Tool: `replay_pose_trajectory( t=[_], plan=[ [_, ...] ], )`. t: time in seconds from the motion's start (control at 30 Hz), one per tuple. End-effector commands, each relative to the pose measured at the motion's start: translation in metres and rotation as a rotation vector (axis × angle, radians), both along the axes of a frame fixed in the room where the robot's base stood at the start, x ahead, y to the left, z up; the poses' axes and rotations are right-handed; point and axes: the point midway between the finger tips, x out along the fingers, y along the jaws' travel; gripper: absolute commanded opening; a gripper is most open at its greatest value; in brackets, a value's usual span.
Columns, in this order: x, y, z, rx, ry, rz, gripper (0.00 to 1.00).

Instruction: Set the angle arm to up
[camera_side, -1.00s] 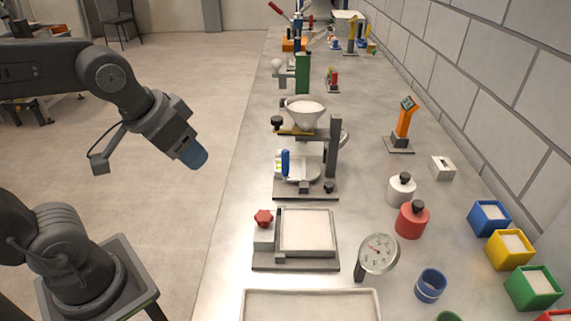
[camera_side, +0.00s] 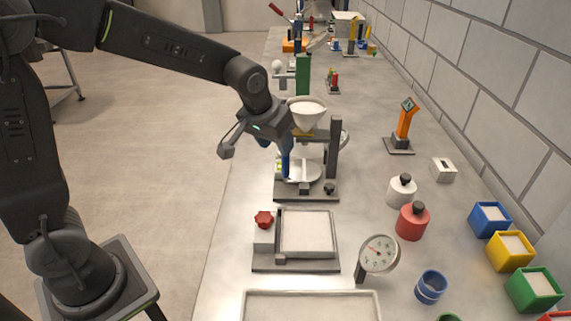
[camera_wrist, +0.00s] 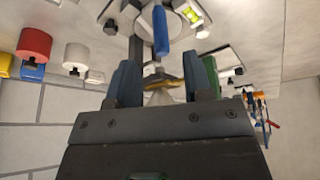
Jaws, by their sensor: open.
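The angle arm appears to be the blue-handled lever (camera_side: 286,166) on the dark-based stand (camera_side: 303,193) with the funnel. Its handle points roughly upward in the side view. In the wrist view the blue handle (camera_wrist: 160,32) lies ahead of my gripper, near the middle between the fingers. My gripper (camera_side: 275,145) is beside the upper part of the handle in the side view and partly covers the stand. In the wrist view the fingers (camera_wrist: 165,73) are apart with nothing gripped. I cannot tell whether a finger touches the handle.
A white funnel (camera_side: 306,112) sits close behind my gripper, with a dark post (camera_side: 333,150) to the right. A white jar (camera_side: 401,190), red jar (camera_side: 412,220) and dial (camera_side: 378,252) stand at the right.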

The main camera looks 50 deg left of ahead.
Motion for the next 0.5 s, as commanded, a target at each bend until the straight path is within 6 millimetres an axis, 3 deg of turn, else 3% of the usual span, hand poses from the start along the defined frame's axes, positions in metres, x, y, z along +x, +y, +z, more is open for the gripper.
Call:
replay_pose_trajectory(
  t=[0.2, 0.5],
  plan=[
    [0.017, 0.002, -0.044, 0.0, 0.005, 0.0, 0.46],
    [0.032, 0.004, -0.077, 0.0, 0.0, 0.0, 0.46]
  ],
)
